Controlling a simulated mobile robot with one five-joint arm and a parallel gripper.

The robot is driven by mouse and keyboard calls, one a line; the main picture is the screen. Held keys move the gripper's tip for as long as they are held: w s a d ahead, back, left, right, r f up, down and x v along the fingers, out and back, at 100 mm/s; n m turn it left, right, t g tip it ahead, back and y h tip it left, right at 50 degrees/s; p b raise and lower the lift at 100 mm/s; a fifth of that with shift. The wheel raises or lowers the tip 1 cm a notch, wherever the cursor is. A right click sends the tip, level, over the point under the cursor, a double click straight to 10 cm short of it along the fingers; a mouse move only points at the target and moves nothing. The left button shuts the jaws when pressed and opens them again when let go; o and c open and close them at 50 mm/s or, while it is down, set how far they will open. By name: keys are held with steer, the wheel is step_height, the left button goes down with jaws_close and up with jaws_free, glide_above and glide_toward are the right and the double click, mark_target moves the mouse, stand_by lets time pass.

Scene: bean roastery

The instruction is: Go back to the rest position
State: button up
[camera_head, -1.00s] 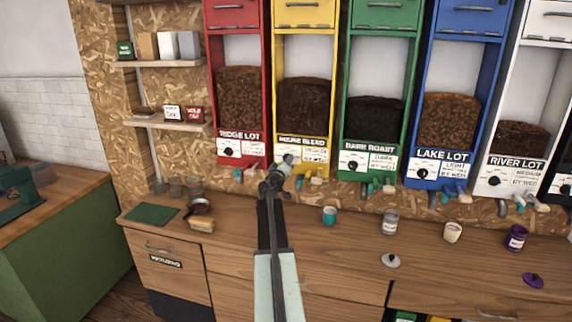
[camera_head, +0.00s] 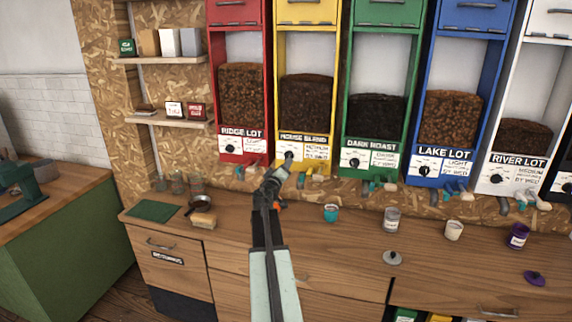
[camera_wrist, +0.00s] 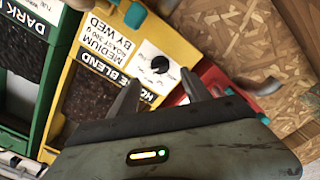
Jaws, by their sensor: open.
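My gripper (camera_head: 284,163) is raised in front of the lower part of the yellow House Blend dispenser (camera_head: 332,100), above the wooden counter. In the wrist view its two fingers (camera_wrist: 160,93) stand apart with nothing between them. Beyond them the yellow dispenser's label and black knob (camera_wrist: 160,65) show tilted and upside down. Whether the fingers touch the dispenser cannot be told. A small orange thing (camera_head: 279,205) shows beside my arm; what it is cannot be told.
The red (camera_head: 240,100), green (camera_head: 378,110), blue (camera_head: 456,110) and white dispensers flank the yellow one. A teal cup (camera_head: 330,213), several other cups and loose lids stand on the counter (camera_head: 330,250).

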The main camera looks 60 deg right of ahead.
steer(key=shift+s+a, duration=0.1)
steer(key=shift+a, duration=0.15)
steer(key=w+a+f+g+y, duration=0.1)
steer(key=w+a+f+y, duration=0.4)
steer(key=a, duration=0.7)
steer(key=w+a+f+g+y, duration=0.15)
steer(key=a+f, duration=0.45)
steer(key=a, duration=0.7)
steer(key=w+a+f+y, duration=0.2)
steer(key=w+a+f, duration=0.3)
steer(key=a, duration=0.7)
steer(key=s+a+f+n+g+y, duration=0.1)
steer(key=s+a+f+y, duration=0.1)
steer(key=a, duration=1)
steer(key=s+a+f+n+g+y, duration=0.1)
steer(key=s+a+f+n+y, duration=0.1)
steer(key=a, duration=1)
steer(key=s+a+f+n+g+y, duration=0.1)
steer(key=s+a+f+y, duration=0.2)
steer(key=a, duration=0.9)
steer(key=shift+s+f+n+y, duration=0.3)
steer(key=shift+s+f+y, duration=0.1)
steer(key=shift+s+y, duration=0.5)
steer(key=shift+d, duration=0.1)
steer(key=c, duration=0.4)
steer(key=shift+d, duration=0.1)
steer(key=shift+c, duration=0.2)
